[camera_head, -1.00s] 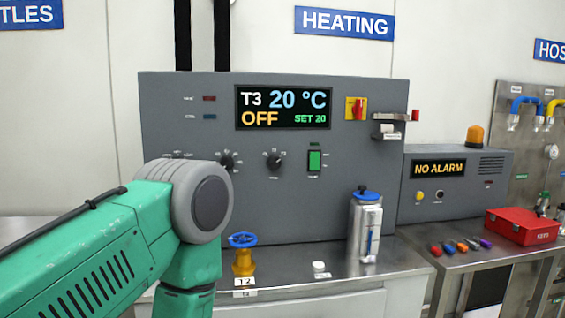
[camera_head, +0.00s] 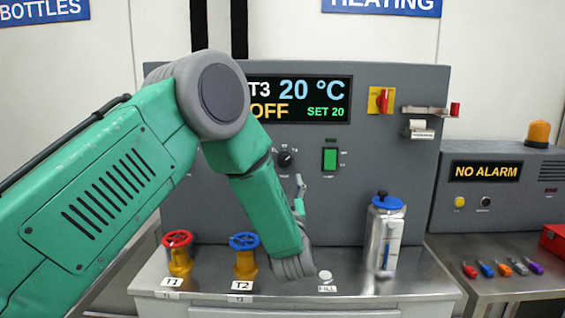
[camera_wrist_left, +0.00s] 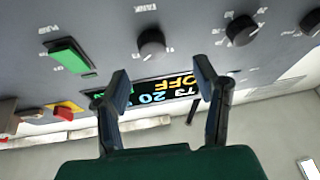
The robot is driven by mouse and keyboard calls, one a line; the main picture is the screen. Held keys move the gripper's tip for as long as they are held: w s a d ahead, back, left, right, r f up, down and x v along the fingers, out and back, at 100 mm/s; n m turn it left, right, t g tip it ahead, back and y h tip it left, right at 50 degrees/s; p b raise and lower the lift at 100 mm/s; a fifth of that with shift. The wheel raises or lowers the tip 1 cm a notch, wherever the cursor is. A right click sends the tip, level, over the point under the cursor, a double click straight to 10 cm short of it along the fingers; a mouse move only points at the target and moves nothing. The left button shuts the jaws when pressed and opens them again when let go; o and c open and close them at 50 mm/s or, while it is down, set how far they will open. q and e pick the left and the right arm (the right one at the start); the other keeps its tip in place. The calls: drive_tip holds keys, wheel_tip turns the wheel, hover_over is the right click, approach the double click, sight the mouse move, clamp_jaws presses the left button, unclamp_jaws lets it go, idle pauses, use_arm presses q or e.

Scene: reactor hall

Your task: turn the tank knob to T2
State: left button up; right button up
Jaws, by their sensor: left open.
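The tank knob (camera_head: 285,159) is a round black knob on the grey heating panel, left of the green switch. In the left wrist view the panel is upside down, and the tank knob (camera_wrist_left: 151,42) shows beyond and between the fingers, marked TANK. Its pointer is too small to read surely. The display (camera_head: 300,98) reads T3, 20 °C, OFF, SET 20. My left gripper (camera_head: 300,190) is just below and right of the knob in the head view. Its fingers also show in the left wrist view (camera_wrist_left: 160,80), spread apart, empty and clear of the knob. My right gripper is out of view.
The green switch (camera_head: 330,159) is beside the knob. Other black knobs (camera_wrist_left: 241,30) are hidden by my arm in the head view. Below stand a red valve (camera_head: 178,240), a blue valve (camera_head: 244,241) and a blue-lidded metal canister (camera_head: 384,240).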

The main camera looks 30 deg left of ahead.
sight(286, 162)
use_arm(q)
drive_tip(key=w+r, duration=0.1)
drive_tip(key=w+a+r, duration=0.1)
drive_tip(key=w, duration=0.1)
drive_tip(key=w+r+p, duration=0.1)
drive_tip(key=w, duration=0.1)
drive_tip(key=shift+a, duration=0.2)
drive_tip(key=shift+w+a+r, duration=0.2)
drive_tip(key=shift+w, duration=0.1)
drive_tip(key=shift+w+a, duration=0.3)
drive_tip(key=shift+a, duration=0.45)
drive_tip(key=shift+a+f, duration=0.15)
drive_tip(key=shift+a, duration=0.35)
drive_tip(key=shift+w+d, duration=0.1)
drive_tip(key=shift+d, duration=0.35)
drive_tip(key=c, duration=1.1)
drive_tip(key=shift+d, duration=0.1)
drive_tip(key=shift+c, duration=0.2)
